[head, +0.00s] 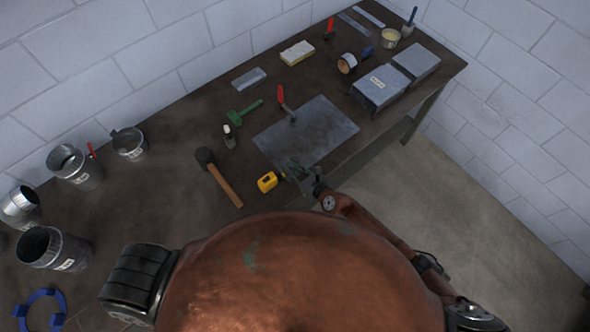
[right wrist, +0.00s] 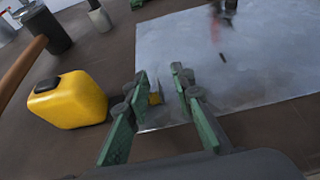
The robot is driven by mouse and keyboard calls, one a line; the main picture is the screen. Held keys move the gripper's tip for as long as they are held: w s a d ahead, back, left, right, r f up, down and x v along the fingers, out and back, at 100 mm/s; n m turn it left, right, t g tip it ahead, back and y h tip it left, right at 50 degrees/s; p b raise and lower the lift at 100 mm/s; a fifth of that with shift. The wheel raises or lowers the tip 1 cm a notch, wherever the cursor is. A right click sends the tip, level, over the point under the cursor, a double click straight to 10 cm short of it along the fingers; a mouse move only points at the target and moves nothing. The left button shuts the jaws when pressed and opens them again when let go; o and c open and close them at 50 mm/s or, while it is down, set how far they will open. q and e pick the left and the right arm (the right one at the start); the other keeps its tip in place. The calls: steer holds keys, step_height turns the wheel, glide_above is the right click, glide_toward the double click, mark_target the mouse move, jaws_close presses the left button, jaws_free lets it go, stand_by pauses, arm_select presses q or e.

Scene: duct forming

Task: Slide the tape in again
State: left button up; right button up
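The yellow tape measure (head: 267,181) lies on the dark bench at the near left corner of the metal sheet (head: 325,125). In the right wrist view the tape measure (right wrist: 68,104) is left of my right gripper (right wrist: 156,88), apart from the fingers. The gripper's green fingers are spread. In the head view my right gripper (head: 298,172) is low over the sheet's near edge. My left gripper is out of view.
A hammer (head: 220,178) lies left of the tape measure. Green snips (head: 243,112) and a red-handled tool (head: 285,103) lie beyond it. Metal duct pieces (head: 75,167) stand at the left, and grey boxes (head: 380,88) at the right. The bench's front edge is close to my right arm.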

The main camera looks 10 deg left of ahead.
steer(key=shift+s+d+r, duration=0.2)
steer(key=shift+s+d, duration=0.05)
steer(key=shift+s, duration=0.15)
steer(key=v, duration=1)
steer(key=shift+w+d+f, duration=0.1)
steer(key=shift+s+d+r, duration=0.25)
steer(key=shift+s+d, duration=0.05)
steer(key=shift+d, duration=0.05)
